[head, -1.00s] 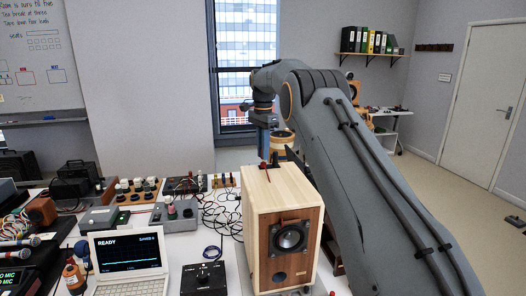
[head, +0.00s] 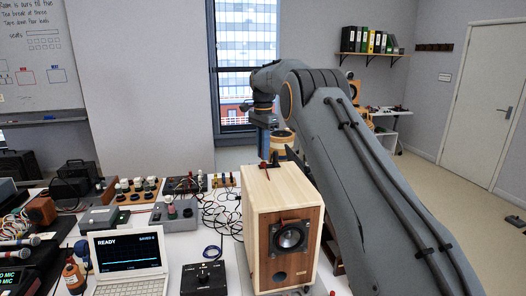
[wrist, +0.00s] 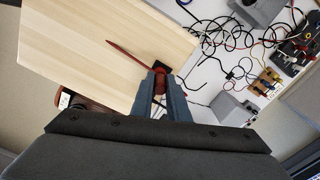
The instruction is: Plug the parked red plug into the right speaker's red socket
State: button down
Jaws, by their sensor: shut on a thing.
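The wooden speaker (head: 280,183) stands on the table with its driver side toward the head camera; its pale top (wrist: 95,55) fills the upper left of the wrist view. My gripper (wrist: 161,92) is shut on the red plug (wrist: 160,82) at the speaker's rear top edge. A small black piece (wrist: 161,67) sits at that edge, touching or very near the plug; I cannot tell which. A red lead (wrist: 128,53) runs from there over the top. In the head view my gripper (head: 272,158) is above the rear edge. The speaker's back and its sockets are hidden.
Black cables (head: 222,212) lie tangled on the white table left of the speaker. A laptop (head: 128,258) reading READY and a black knob box (head: 204,279) stand in front. Several small devices, including a grey box (wrist: 232,108), stand behind.

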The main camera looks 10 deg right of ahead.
jog(key=shift+f, duration=0.75)
jog(key=c, duration=1.6)
grip_release()
jog(key=shift+c, duration=0.2)
jog(key=shift+r, duration=0.2)
jog(key=shift+r+p, duration=1.15)
jog(key=shift+r, duration=2.45)
